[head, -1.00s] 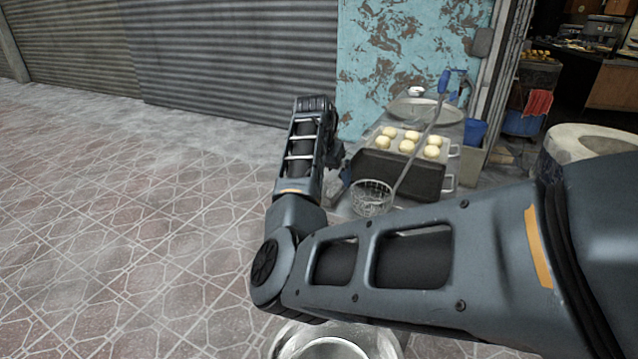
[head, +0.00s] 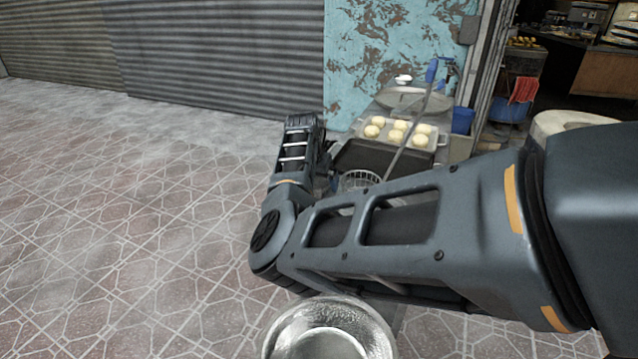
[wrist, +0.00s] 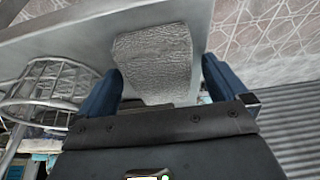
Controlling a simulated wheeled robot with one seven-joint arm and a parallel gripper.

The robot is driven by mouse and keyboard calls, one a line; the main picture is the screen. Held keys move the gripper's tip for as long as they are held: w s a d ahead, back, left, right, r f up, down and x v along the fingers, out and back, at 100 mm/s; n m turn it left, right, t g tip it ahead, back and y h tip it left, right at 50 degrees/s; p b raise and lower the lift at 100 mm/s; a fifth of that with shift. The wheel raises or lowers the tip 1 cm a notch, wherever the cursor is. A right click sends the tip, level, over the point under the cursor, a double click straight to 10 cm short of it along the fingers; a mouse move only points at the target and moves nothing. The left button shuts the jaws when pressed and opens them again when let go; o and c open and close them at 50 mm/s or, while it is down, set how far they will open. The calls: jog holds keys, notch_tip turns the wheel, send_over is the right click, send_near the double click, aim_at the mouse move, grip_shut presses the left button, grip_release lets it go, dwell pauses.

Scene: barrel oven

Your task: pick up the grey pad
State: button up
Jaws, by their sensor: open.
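The grey pad (wrist: 152,58) shows in the wrist view as a wrinkled grey piece lying on a pale table surface (wrist: 75,38). My gripper (wrist: 155,85) is open, with one blue finger on each side of the pad's near part in that view. I cannot tell whether the fingers touch the pad. In the head view the pad and the fingertips are hidden behind my arm.
A wire basket (wrist: 48,92) lies close beside my gripper; it also shows in the head view (head: 358,181). A metal bowl (head: 330,335) is at the front. The tiled floor at left is clear.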

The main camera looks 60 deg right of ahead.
aim_at(318, 180)
jog(key=shift+c, duration=0.5)
jog(key=c, duration=0.9)
jog(key=shift+r, duration=0.15)
jog(key=shift+r, duration=0.7)
notch_tip(318, 180, up, 3)
jog(key=shift+d+f, duration=0.1)
jog(key=s+d+r, duration=0.2)
jog(key=s, duration=0.1)
jog(key=s+d+r, duration=0.2)
jog(key=s, duration=0.1)
jog(key=s+d+r+b, duration=0.1)
jog(key=s+d+r, duration=0.1)
jog(key=s, duration=0.1)
jog(key=shift+s+d+r, duration=0.25)
jog(key=shift+s+r, duration=0.05)
jog(key=shift+r, duration=0.05)
